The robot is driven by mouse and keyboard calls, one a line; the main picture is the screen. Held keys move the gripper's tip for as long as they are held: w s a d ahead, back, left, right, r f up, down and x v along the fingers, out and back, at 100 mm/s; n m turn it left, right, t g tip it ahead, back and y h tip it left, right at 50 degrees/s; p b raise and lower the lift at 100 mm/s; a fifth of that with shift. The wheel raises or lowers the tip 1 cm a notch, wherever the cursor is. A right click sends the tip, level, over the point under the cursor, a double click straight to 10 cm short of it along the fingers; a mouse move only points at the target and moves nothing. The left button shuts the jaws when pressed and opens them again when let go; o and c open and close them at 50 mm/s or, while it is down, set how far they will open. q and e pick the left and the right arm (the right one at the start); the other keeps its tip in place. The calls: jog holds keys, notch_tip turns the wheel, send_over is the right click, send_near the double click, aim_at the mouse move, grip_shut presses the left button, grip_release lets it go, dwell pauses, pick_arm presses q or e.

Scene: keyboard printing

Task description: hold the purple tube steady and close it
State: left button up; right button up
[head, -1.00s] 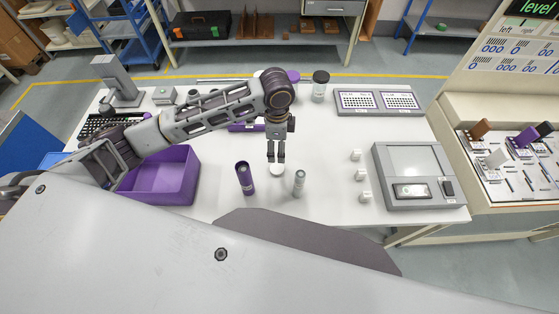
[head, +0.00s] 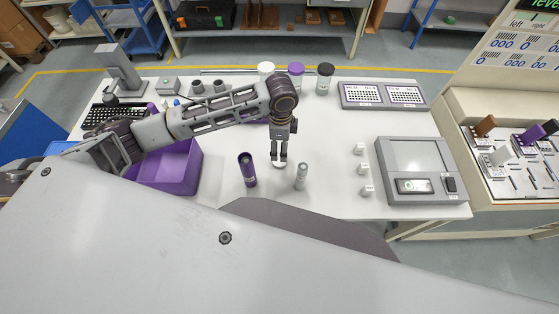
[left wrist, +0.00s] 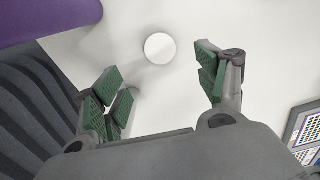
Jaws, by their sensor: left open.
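The purple tube (head: 248,170) stands upright on the white table, with a dark top end. A small round white disc, perhaps a cap (head: 281,166), lies on the table to its right. My left gripper (head: 279,161) points down just above this disc, its fingers apart and empty. In the left wrist view the white disc (left wrist: 160,48) lies beyond the open fingers (left wrist: 160,90), between their lines. A large purple surface fills that view's upper left corner; I cannot tell whether it is the tube or the bin. My right gripper is not in view.
A slim grey-white tube (head: 301,176) stands close to the right of the gripper. A purple bin (head: 178,172) is at the left. Several small white cubes (head: 364,169) and a grey machine (head: 420,165) are at the right. Jars (head: 325,80) stand at the back.

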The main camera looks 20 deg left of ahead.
pick_arm(q)
send_over(279, 160)
jog(key=shift+s+d+f, duration=0.1)
jog(key=shift+d+f, duration=0.05)
jog(key=shift+f, duration=0.9)
jog(key=shift+s+d+f, duration=0.1)
jog(key=shift+f, duration=0.95)
jog(key=shift+f, duration=0.1)
jog(key=shift+a+f+p, duration=0.2)
jog(key=shift+f+p, duration=0.15)
jog(key=shift+f, duration=2.15)
jog(key=shift+w, duration=0.1)
jog(key=shift+c, duration=0.5)
jog(key=c, duration=0.7)
